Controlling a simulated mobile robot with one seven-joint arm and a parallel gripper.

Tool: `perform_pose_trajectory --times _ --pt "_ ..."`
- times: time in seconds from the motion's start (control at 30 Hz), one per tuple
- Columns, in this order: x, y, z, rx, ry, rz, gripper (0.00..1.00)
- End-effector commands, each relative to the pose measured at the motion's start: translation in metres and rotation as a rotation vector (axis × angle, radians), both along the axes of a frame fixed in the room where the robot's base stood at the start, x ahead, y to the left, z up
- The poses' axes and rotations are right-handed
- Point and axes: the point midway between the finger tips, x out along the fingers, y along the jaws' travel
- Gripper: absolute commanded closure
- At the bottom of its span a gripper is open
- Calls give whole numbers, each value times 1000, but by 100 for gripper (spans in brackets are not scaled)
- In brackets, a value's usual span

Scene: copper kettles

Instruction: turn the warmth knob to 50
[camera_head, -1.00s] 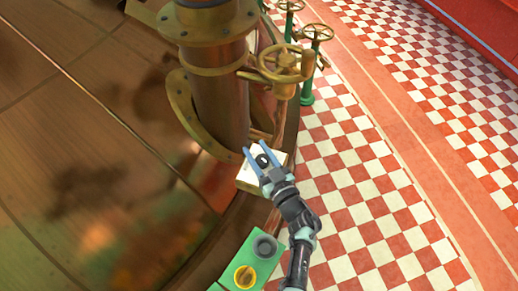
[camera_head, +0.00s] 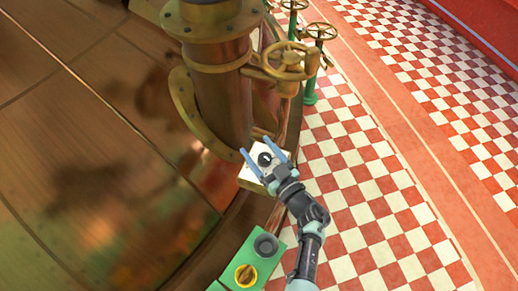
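A black round knob (camera_head: 264,159) sits on a white panel box (camera_head: 250,178) at the foot of the copper column; I take it for the warmth knob, but no label or scale is readable. My gripper (camera_head: 262,153) is open, with its two blue fingers spread on either side of the black knob. I cannot tell whether the fingers touch it. A green panel (camera_head: 227,274) at the bottom carries a grey knob (camera_head: 265,246) and a yellow knob (camera_head: 246,275).
The copper column (camera_head: 222,100) rises just behind the white box. A brass valve wheel (camera_head: 283,60) juts out above it, with green-stemmed valves (camera_head: 318,32) beyond. Checkered floor (camera_head: 390,190) lies open to the right.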

Motion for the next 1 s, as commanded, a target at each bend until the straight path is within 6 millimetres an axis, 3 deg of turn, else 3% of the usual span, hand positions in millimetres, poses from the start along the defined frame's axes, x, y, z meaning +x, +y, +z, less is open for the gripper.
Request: perform_pose_trajectory --times 0.37,0.8,1.0 --pt "-11 -9 -1 0 4 -4 24" --pt "-86 -60 -1 0 1 -6 24" --pt "-103 -72 -1 0 1 -2 24"
